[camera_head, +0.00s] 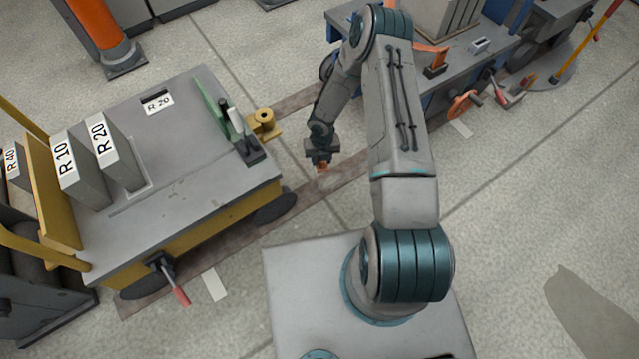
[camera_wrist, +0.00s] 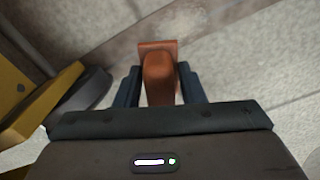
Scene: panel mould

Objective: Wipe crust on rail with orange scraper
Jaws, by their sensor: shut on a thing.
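My gripper (camera_head: 321,158) is shut on the orange scraper (camera_head: 322,167), between the yellow cart and the blue cart, over the rail. In the wrist view the scraper (camera_wrist: 158,75) sits between the two dark fingers of my gripper (camera_wrist: 160,88), its wide end pointing away from the palm. The rail (camera_head: 335,180) is a brown strip on the floor running between the carts; it also shows in the wrist view (camera_wrist: 105,48). A pale, faint patch of crust (camera_wrist: 185,22) lies just beyond the scraper's end. I cannot tell whether the scraper touches the rail.
The yellow cart (camera_head: 190,150) with a grey top stands at left, its wheel close to the rail. The blue cart (camera_head: 455,85) stands at upper right, behind my arm. A yellow coupling (camera_head: 264,122) juts from the yellow cart near my gripper.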

